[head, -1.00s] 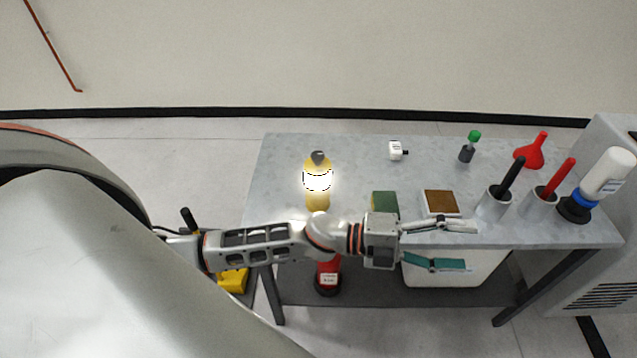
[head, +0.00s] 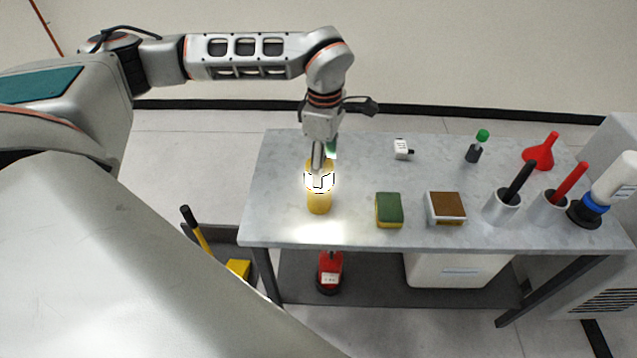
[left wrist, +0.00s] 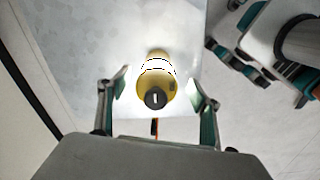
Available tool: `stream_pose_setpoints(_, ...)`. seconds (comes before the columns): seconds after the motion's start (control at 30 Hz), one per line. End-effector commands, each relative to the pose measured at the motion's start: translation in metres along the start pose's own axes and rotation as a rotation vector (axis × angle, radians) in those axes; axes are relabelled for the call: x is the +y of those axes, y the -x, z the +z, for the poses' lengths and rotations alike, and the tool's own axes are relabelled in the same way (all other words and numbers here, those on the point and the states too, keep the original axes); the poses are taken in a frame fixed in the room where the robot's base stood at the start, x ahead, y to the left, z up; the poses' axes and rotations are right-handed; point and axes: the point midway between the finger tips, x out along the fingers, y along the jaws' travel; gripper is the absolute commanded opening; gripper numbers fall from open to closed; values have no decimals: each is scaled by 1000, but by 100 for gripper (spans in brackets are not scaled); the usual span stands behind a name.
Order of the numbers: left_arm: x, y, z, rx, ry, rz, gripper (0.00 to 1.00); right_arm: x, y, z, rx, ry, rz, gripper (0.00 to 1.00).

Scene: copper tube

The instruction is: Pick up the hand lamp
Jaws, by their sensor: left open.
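The hand lamp (head: 319,201) is yellow with a bright glowing band and stands at the left part of the grey table. In the left wrist view the lamp (left wrist: 158,84) shows from above, with its dark top cap nearest the camera. My left gripper (head: 322,165) points down over the lamp and hides its cap in the head view. In the left wrist view the left gripper (left wrist: 158,92) is open, with one finger on each side of the lamp and a gap to each. My right gripper is not in the head view.
A green and yellow sponge (head: 389,210) and a brown-topped box (head: 445,208) lie to the right. A small white bottle (head: 402,149) stands behind. Cups, a red funnel (head: 540,151) and bottles fill the right end. Table around the lamp is clear.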

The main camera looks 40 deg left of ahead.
Motion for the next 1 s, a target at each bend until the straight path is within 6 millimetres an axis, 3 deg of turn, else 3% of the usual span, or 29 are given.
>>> stream_pose_setpoints(0.37, 0, -35, -6, 15, 4, -5, 64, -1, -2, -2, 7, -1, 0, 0)
stream_pose_setpoints(0.63, 0, -72, -9, 14, 3, -4, 64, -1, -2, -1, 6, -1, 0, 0)
stream_pose_setpoints(0.97, 0, -79, -9, 13, 4, -2, 64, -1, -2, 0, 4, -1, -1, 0)
stream_pose_setpoints(1.0, 0, -79, -9, 13, 4, -2, 56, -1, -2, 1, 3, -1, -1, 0)
